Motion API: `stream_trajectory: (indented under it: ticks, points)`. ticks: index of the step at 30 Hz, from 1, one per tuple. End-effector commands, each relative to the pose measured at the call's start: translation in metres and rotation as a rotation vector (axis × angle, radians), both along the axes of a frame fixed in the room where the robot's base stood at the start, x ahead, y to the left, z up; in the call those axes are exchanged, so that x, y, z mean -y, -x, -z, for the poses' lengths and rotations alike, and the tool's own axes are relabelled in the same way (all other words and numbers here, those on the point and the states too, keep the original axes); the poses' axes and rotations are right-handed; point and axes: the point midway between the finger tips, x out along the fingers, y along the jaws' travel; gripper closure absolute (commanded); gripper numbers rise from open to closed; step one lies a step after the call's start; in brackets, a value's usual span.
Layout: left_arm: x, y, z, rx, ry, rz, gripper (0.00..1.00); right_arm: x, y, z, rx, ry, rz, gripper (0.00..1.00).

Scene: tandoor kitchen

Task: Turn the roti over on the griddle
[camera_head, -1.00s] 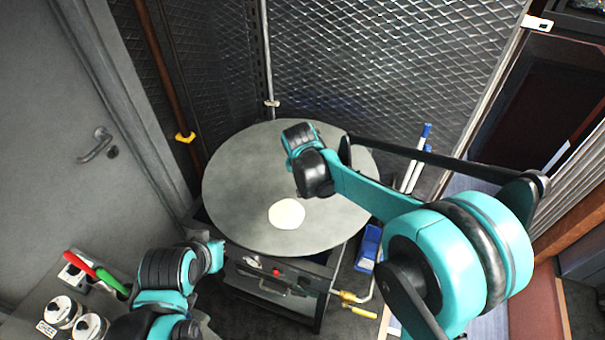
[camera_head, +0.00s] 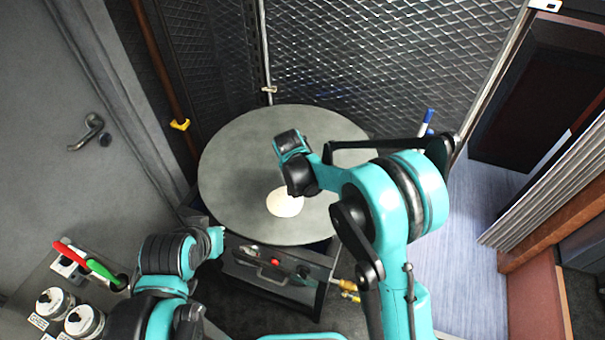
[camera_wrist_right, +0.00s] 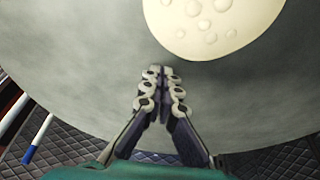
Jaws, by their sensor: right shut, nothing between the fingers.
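The roti (camera_head: 285,203) lies flat on the round grey griddle (camera_head: 235,165), toward its near edge. It is pale with small bumps, and my right wrist covers part of its upper edge in the head view. The right wrist view also shows the roti (camera_wrist_right: 212,22), cut off by the top of the picture. There my right gripper (camera_wrist_right: 162,75) is shut and empty over the griddle (camera_wrist_right: 90,70), its tips just below and left of the roti, apart from it in the picture. In the head view my right wrist hides these fingers.
Red-handled (camera_head: 69,252) and green-handled (camera_head: 105,273) tools and lidded pots (camera_head: 84,321) stand at lower left. Mesh walls (camera_head: 345,60) rise behind. A blue-capped white rod (camera_wrist_right: 37,138) is near the griddle's edge.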

Motion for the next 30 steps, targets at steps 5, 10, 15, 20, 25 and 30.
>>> stream_trajectory:
  ticks: [5, 10, 15, 20, 25, 30]
  points:
    - [0.000, 0.000, 0.003, 0.000, 0.000, 0.000, 1.00, -0.005, 0.013, 0.000, 0.000, 0.000, 0.001, 1.00]
    - [0.000, 0.000, 0.003, 0.000, 0.000, 0.000, 1.00, -0.006, 0.016, -0.001, 0.001, 0.000, 0.001, 1.00]
    - [0.000, 0.000, 0.003, 0.000, 0.000, 0.000, 1.00, -0.006, 0.015, -0.001, 0.001, 0.000, 0.001, 1.00]
    - [0.000, 0.000, 0.004, 0.000, 0.000, 0.000, 1.00, -0.012, 0.026, -0.001, 0.001, 0.000, -0.002, 1.00]
    - [0.000, 0.000, 0.008, 0.000, 0.000, 0.000, 1.00, -0.029, 0.067, 0.000, 0.001, 0.000, -0.005, 1.00]
    - [0.000, 0.000, 0.011, 0.000, 0.000, 0.000, 1.00, -0.045, 0.107, 0.000, 0.000, 0.000, -0.004, 1.00]
